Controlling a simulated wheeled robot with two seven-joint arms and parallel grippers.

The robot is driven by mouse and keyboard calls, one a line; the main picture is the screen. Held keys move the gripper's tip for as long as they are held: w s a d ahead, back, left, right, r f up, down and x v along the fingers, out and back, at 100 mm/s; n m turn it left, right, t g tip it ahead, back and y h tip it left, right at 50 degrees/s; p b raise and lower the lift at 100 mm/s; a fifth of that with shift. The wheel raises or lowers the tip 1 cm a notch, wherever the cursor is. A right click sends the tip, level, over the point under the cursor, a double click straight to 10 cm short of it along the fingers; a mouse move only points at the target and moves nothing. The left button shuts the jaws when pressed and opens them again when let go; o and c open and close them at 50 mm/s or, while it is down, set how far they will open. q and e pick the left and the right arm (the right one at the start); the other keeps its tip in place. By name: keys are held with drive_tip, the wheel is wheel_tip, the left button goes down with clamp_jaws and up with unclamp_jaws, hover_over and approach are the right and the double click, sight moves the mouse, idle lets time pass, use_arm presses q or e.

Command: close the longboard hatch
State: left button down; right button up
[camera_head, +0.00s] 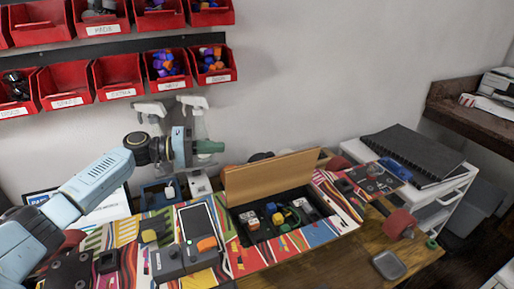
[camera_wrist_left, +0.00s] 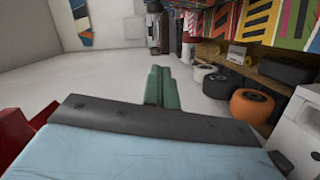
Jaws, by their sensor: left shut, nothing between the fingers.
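The longboard (camera_head: 240,262) lies on the wooden bench with a colourful striped deck. Its hatch (camera_head: 272,176), a tan wooden panel, stands raised at the back edge of an open compartment (camera_head: 262,236) with small coloured parts inside. My left gripper (camera_head: 218,147) is shut and empty, up left of the hatch and apart from it. Its green fingers (camera_wrist_left: 162,86) are together in the left wrist view, where the striped deck (camera_wrist_left: 265,22) shows at the upper right. My right gripper is not in view.
Spray bottles (camera_head: 196,118) stand behind my left gripper, close to the wall. Red bins (camera_head: 120,76) hang on the wall above. A phone-like device (camera_head: 199,222) lies on the deck left of the compartment.

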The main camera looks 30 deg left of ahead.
sight(270, 173)
use_arm(q)
drive_tip(key=w+d+p, duration=0.2)
drive_tip(key=w+d, duration=0.1)
drive_tip(key=d, duration=0.7)
drive_tip(key=shift+w+d+n+h, duration=0.2)
drive_tip(key=shift+d+n+h, duration=0.1)
drive_tip(key=shift+d+h, duration=0.1)
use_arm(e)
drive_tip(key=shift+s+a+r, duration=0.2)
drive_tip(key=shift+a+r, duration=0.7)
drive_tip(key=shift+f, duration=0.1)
